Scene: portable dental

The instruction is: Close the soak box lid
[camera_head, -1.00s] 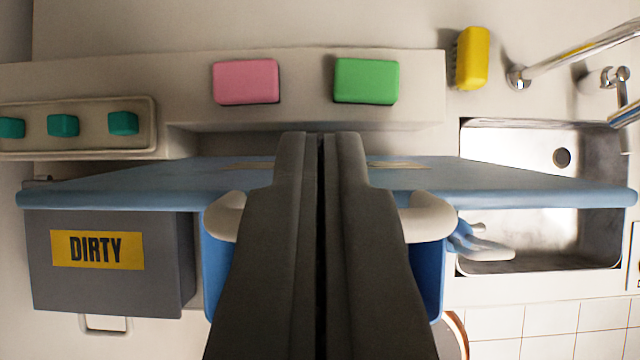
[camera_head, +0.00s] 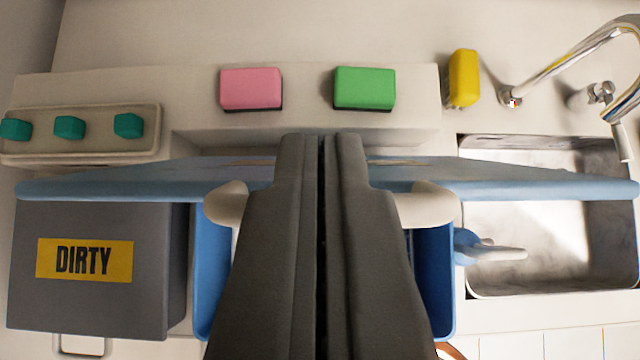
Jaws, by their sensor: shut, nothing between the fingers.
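The soak box (camera_head: 206,275) is blue. Its side walls show left and right of my gripper, and my fingers hide most of its inside. A light blue panel, which looks like its lid (camera_head: 120,185), spans almost the whole width, seen nearly edge-on above the box and not down on it. A cream handle-like bar (camera_head: 432,205) shows on both sides of my fingers at the panel's front edge. My gripper (camera_head: 322,145) is shut and empty, its tips over the panel's middle. Whether they touch it I cannot tell.
A grey bin marked DIRTY (camera_head: 150,220) stands left of the box. A metal sink (camera_head: 540,235) with a tap (camera_head: 570,65) is at right. Pink (camera_head: 251,88) and green (camera_head: 364,88) blocks sit on the back ledge. A blue, pale-tipped object (camera_head: 478,250) lies by the sink.

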